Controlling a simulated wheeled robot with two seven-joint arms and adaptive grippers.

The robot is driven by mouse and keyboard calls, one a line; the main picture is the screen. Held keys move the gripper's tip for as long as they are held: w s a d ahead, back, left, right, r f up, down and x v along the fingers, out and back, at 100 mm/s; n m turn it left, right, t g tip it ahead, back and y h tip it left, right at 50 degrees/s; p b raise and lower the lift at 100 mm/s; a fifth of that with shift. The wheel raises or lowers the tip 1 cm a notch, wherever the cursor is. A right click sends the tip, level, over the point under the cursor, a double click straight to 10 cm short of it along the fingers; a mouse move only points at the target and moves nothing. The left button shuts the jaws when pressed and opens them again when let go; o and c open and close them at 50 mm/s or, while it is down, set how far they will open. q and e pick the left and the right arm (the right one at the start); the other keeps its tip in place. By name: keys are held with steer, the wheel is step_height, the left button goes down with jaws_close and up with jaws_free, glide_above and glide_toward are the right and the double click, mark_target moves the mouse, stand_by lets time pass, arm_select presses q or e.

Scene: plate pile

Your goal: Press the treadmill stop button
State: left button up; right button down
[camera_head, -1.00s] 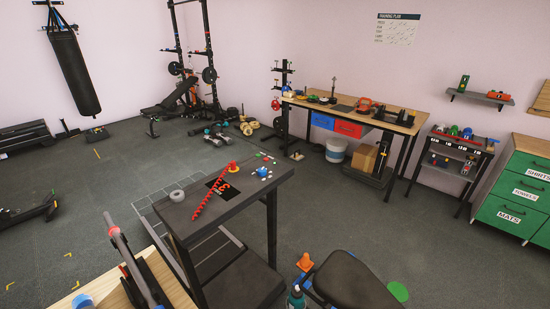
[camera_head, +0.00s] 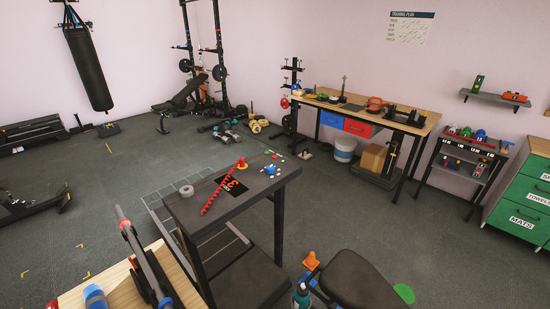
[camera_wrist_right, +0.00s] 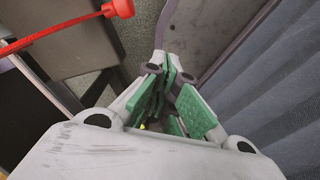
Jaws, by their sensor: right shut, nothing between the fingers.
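The treadmill's dark console (camera_head: 270,187) stands in the middle of the head view, above its belt (camera_head: 222,250). Neither gripper shows in the head view. In the right wrist view my right gripper (camera_wrist_right: 170,82) has green finger pads, is shut and holds nothing. A red rod with a round end (camera_wrist_right: 122,8) is at that view's upper left, apart from the fingers.
A grey tape roll (camera_head: 187,191), a blue piece (camera_head: 269,170) and small white pieces also lie on the console. A wooden surface with a blue-topped bottle (camera_head: 95,296) is at the lower left.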

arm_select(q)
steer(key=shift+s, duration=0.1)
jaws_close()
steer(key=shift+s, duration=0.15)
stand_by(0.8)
